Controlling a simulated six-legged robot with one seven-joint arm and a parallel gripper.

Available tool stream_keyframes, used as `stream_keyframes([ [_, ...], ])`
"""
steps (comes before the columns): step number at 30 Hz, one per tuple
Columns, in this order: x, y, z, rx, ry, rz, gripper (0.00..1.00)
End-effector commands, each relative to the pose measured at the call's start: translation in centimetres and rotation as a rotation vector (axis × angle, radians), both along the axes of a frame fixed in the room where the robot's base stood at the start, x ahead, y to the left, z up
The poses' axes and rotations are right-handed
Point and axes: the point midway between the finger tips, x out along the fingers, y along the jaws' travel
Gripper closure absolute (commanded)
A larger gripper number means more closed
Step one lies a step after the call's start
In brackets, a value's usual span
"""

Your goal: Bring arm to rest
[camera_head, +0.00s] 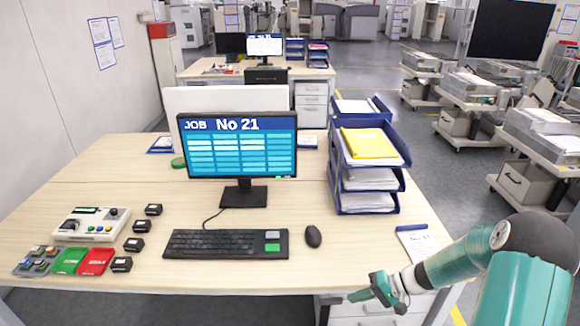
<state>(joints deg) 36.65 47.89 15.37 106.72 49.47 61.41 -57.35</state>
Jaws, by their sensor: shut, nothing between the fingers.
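My arm (455,264) is teal and dark grey and comes in from the lower right corner. It reaches left past the front right corner of the desk. My gripper (355,297) is at its end, in front of the desk's front edge and over the white drawer unit in the picture. It points left and is small in this view. Its fingers look closed and hold nothing that I can see.
The wooden desk (330,262) holds a monitor (238,146), a keyboard (226,244), a mouse (313,237), blue paper trays (366,203) and a control box (92,224). A clipboard (418,243) lies near my arm. Loaded trolleys (540,150) stand right, beyond grey floor.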

Motion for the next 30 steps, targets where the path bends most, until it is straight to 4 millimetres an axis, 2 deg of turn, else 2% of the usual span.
stream_keyframes([
  [1, -0.3, 0.4, 1.8, -0.05, 0.0, 0.028, 1.0],
  [3, -1.0, 0.8, 3.8, -0.114, 0.009, 0.056, 1.0],
  [15, -6.0, 2.9, 14.7, -0.483, -0.005, 0.133, 1.0],
  [24, -11.0, 3.9, 21.8, -0.725, -0.087, 0.095, 1.0],
  [30, -14.7, 4.3, 25.7, -0.852, -0.171, 0.032, 1.0],
])
